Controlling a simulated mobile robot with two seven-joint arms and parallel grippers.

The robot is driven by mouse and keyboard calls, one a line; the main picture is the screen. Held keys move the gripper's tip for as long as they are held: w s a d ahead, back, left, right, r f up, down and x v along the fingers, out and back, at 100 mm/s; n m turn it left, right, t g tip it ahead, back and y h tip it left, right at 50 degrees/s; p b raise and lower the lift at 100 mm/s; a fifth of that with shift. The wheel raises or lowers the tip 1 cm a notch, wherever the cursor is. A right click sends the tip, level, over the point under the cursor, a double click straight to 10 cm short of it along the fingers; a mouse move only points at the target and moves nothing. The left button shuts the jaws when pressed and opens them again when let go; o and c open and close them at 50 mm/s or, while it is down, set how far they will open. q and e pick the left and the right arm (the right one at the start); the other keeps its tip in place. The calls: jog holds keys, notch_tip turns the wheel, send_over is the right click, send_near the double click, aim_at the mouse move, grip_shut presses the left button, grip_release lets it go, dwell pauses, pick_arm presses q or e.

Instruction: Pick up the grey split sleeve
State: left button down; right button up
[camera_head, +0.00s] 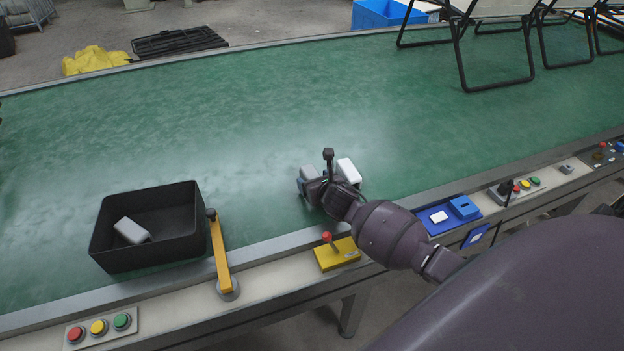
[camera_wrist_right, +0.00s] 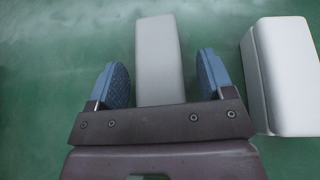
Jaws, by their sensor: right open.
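A grey block-like piece, which I take to be the grey split sleeve (camera_wrist_right: 158,50), lies on the green belt. In the right wrist view it reaches in between the two blue finger pads of my right gripper (camera_wrist_right: 161,78), which is open, with a gap on each side. Its near end is hidden behind the gripper body. In the head view my right gripper (camera_head: 318,185) is low over the belt and hides most of this piece. No split is visible in it. My left gripper is not in view.
A whiter block (camera_head: 348,171) lies close to the right of the gripper, and it shows in the wrist view (camera_wrist_right: 283,75). A black bin (camera_head: 187,236) holds another pale piece (camera_head: 131,230). A yellow lever box (camera_head: 337,254) sits on the front rail.

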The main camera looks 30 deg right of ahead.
jog(key=c, duration=1)
jog(key=shift+r, duration=0.1)
